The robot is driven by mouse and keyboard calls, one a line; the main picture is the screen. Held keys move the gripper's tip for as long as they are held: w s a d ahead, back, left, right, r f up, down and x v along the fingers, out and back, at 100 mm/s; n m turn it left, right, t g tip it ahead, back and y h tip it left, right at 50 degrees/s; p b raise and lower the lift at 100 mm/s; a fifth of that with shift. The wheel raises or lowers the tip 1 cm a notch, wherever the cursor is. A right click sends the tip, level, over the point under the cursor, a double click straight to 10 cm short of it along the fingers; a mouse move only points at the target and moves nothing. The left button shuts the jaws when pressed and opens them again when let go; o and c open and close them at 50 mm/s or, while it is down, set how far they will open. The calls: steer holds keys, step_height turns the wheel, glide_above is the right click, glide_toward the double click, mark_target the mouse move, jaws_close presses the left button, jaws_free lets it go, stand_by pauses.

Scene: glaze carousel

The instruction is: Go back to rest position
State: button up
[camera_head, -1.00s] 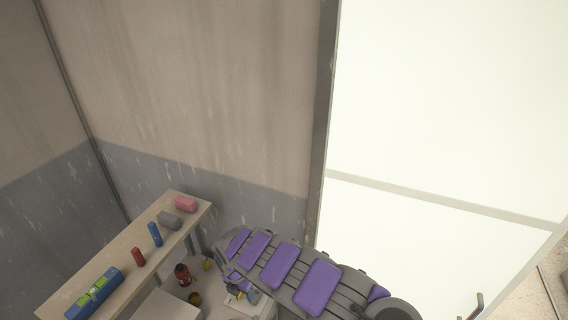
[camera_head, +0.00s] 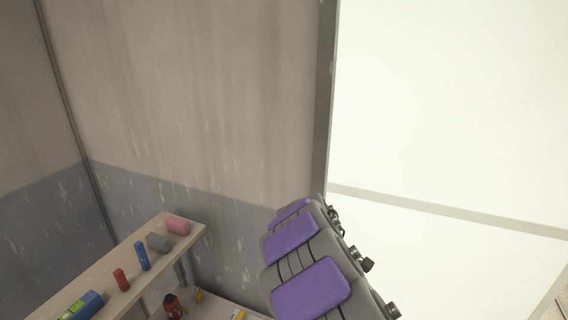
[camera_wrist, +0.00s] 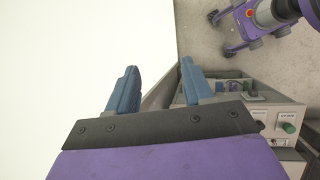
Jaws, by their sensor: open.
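My gripper (camera_wrist: 158,88) shows in the wrist view with its two blue fingers spread apart and nothing between them. It is open and empty. Past the fingers are a bright white surface at the left, and a grey bench-like unit and floor at the right. In the head view my purple and grey arm rises at the lower middle, in front of the wall and beside the white panel. The gripper itself cannot be made out there.
In the head view a wooden shelf (camera_head: 105,290) holds a pink block (camera_head: 178,226), a grey block (camera_head: 158,243), a blue cylinder (camera_head: 142,256), a red cylinder (camera_head: 121,279) and a blue-green box (camera_head: 82,306). A red bottle (camera_head: 173,306) stands below. A white panel (camera_head: 450,110) fills the right.

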steer(key=s+d+r+m+b, duration=0.3)
steer(key=s+m, duration=0.2)
steer(key=s, duration=0.4)
steer(key=s+a+f+m+y+b, duration=0.1)
steer(key=s+f+m+b, duration=0.1)
steer(key=s, duration=0.7)
steer(key=s+a+f+m+g+y+b, duration=0.1)
steer(key=s+a+f+m+y+b, duration=0.1)
steer(key=s, duration=0.6)
steer(key=s+a+f+m+g+y+b, duration=0.1)
steer(key=s+a+f+m+b, duration=0.1)
steer(key=s, duration=0.7)
steer(key=f+m+b, duration=0.1)
steer(key=m+b, duration=0.1)
steer(key=shift+s+m+y+b, duration=0.3)
steer(key=shift+s+m+y, duration=0.05)
steer(key=shift+m+y, duration=0.05)
